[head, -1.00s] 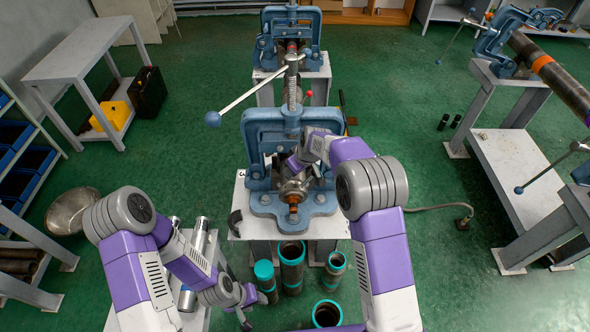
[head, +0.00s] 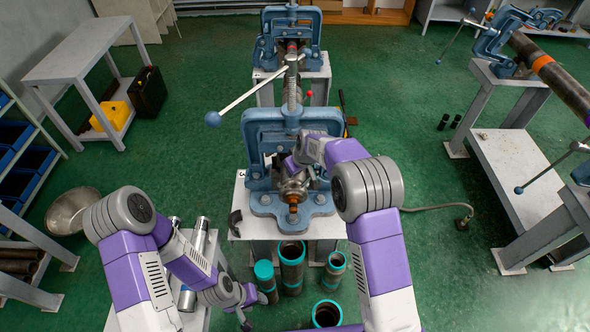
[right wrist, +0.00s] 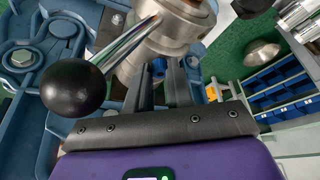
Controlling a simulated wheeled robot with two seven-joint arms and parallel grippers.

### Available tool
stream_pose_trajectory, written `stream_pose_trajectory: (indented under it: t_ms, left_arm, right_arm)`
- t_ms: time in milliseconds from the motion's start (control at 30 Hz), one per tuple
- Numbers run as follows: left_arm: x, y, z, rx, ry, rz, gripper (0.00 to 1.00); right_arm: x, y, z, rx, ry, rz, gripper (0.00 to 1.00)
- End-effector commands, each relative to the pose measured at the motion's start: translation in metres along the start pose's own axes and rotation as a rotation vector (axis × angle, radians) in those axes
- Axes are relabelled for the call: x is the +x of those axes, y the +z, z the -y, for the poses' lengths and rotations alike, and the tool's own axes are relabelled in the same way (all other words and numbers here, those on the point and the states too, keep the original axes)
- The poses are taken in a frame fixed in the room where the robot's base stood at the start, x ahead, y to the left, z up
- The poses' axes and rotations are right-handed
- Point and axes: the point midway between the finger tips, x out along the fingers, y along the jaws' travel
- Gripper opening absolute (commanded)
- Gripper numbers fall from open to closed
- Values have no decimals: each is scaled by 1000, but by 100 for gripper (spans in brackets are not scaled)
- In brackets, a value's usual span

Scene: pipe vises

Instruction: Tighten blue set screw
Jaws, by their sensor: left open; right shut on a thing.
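The blue set screw (right wrist: 159,66) shows small between my right fingertips in the right wrist view, at the side of a round metal fitting (right wrist: 178,30). My right gripper (right wrist: 158,78) is shut on it. In the head view my right gripper (head: 292,165) is at the blue pipe vise (head: 262,125), beside the fitting (head: 293,190), and the screw is hidden there. My left gripper (head: 243,308) is open and empty, low at the left of the standing pipes, away from the vise.
A black ball-ended metal bar (right wrist: 75,88) lies close to the left of my right fingers. Several pipes with teal bands (head: 291,262) stand before the vise. The vise's long handle (head: 250,92) reaches out to the left.

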Motion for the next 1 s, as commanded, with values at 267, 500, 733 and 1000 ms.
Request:
stream_pose_trajectory:
  t_ms: [267, 500, 733, 1000]
  left_arm:
    - [-1, 0, 0, 0, 0, 0, 46]
    - [-1, 0, 0, 0, 0, 0, 46]
    - [-1, 0, 0, 0, 0, 0, 46]
    - [-1, 0, 0, 0, 0, 0, 46]
  right_arm:
    - [-1, -1, 0, 71, 29, -2, 0]
    - [-1, -1, 0, 70, 29, -3, 25]
    - [0, 0, 0, 69, 29, -2, 46]
    - [-7, -1, 1, 68, 28, -2, 46]
